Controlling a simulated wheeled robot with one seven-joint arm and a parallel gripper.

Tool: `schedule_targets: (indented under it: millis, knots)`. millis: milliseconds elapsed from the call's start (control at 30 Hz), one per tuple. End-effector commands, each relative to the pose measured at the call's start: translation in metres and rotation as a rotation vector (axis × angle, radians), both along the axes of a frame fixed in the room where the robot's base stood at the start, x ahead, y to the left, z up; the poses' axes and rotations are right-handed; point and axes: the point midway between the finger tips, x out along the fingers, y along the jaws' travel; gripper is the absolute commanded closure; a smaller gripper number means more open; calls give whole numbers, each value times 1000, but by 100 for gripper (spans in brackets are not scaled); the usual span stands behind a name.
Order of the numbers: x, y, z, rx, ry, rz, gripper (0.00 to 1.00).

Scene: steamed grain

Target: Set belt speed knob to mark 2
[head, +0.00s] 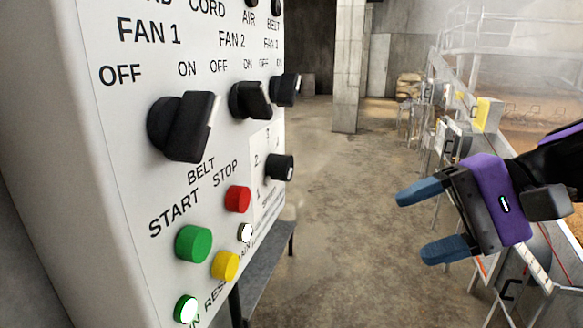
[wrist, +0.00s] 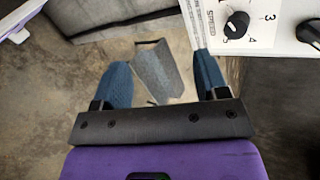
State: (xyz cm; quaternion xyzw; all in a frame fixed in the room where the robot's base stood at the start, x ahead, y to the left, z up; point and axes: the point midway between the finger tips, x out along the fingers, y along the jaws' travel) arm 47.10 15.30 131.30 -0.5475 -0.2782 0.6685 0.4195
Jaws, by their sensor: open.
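The belt speed knob (head: 280,167) is a small round black knob on the right part of the white control panel (head: 130,110). Marks 1, 2 and 3 show around it in the head view. The knob also shows at the top right of the wrist view (wrist: 237,24), with marks 3 and 4 and the word SPEED near it. I cannot tell surely which mark it points at. My gripper (head: 415,226), purple with blue fingers, is open and empty, well right of the panel and apart from the knob. In the wrist view its fingers (wrist: 160,65) frame only floor and a grey plate.
Larger black fan switches (head: 185,127) sit above the knob. A red button (head: 237,199), a green button (head: 193,244) and a yellow button (head: 225,266) are below left. Open floor (head: 345,220) lies between panel and gripper. Railings and machinery stand at the right.

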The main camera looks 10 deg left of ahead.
Motion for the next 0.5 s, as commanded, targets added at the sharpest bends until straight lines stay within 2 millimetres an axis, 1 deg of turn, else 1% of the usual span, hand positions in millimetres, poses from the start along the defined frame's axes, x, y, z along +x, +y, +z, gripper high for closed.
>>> schedule_targets:
  millis: [33,100,200,300,400,500]
  knots:
    - [6,13,2,65,46,-11,33]
    - [16,30,7,163,102,-37,33]
    - [31,50,13,292,174,-84,33]
    - [46,64,17,395,229,-133,33]
    - [58,73,19,466,266,-174,33]
    - [65,77,20,507,284,-197,33]
